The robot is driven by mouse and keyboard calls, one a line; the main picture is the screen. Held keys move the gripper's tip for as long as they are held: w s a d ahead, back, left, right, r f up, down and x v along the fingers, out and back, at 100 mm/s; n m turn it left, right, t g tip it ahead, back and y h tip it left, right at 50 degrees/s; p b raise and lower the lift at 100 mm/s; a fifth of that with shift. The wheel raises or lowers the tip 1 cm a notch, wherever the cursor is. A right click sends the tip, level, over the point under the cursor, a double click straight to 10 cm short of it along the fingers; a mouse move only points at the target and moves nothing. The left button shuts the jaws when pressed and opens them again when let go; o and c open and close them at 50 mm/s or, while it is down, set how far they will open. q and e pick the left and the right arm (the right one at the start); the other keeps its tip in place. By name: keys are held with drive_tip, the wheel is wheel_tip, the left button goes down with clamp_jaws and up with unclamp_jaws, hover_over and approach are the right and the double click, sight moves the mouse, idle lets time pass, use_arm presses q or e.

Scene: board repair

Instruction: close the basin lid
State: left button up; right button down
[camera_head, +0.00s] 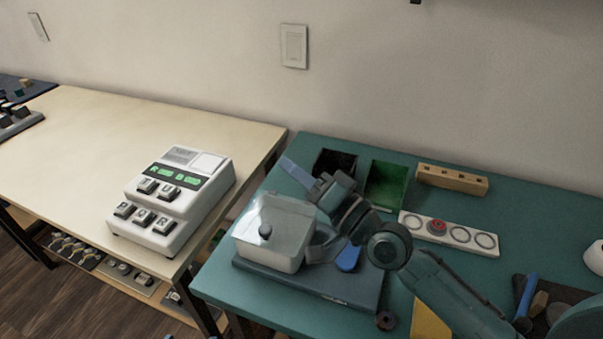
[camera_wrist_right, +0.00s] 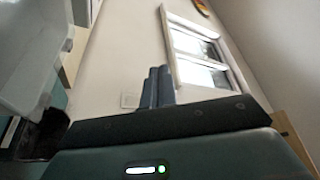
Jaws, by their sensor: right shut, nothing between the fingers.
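The basin (camera_head: 272,256) is a pale, see-through box on a dark blue mat on the green bench. A clear panel with a dark round knob (camera_head: 265,231) shows on it, and I take this as the lid; I cannot tell how far it is open. In the right wrist view a pale panel (camera_wrist_right: 28,50) with a small knob fills the left edge. My right gripper (camera_head: 290,166) is shut and empty, its fingers pointing up and left behind the basin's back right side. Its fingertips (camera_wrist_right: 158,72) are together in the wrist view. My left gripper is not in view.
A dark bin (camera_head: 335,162) and a green bin (camera_head: 386,186) stand behind my right arm. A wooden block (camera_head: 452,179) and a white strip with rings (camera_head: 470,237) lie to the right. A white keyed device (camera_head: 172,200) stands on the cream table, across a gap.

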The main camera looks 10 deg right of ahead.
hover_over(280, 243)
drive_tip(key=w, duration=0.1)
drive_tip(key=f, duration=0.2)
drive_tip(key=d+f, duration=0.1)
drive_tip(key=f, duration=0.1)
drive_tip(key=shift+w+f, duration=0.15)
drive_tip(key=shift+f, duration=0.15)
drive_tip(key=shift+s+a+f+b, duration=0.2)
drive_tip(key=shift+f+b, duration=0.05)
drive_tip(key=shift+f, duration=0.2)
drive_tip(key=shift+s+a+f+b, duration=0.15)
drive_tip(key=shift+s+f+b, duration=0.1)
drive_tip(key=shift+f, duration=0.15)
drive_tip(key=shift+s+a+f, duration=0.1)
drive_tip(key=shift+f, duration=0.45)
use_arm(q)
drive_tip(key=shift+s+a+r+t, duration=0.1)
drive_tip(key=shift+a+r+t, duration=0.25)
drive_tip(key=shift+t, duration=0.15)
use_arm(e)
drive_tip(key=shift+s+f, duration=0.1)
drive_tip(key=shift+f, duration=0.2)
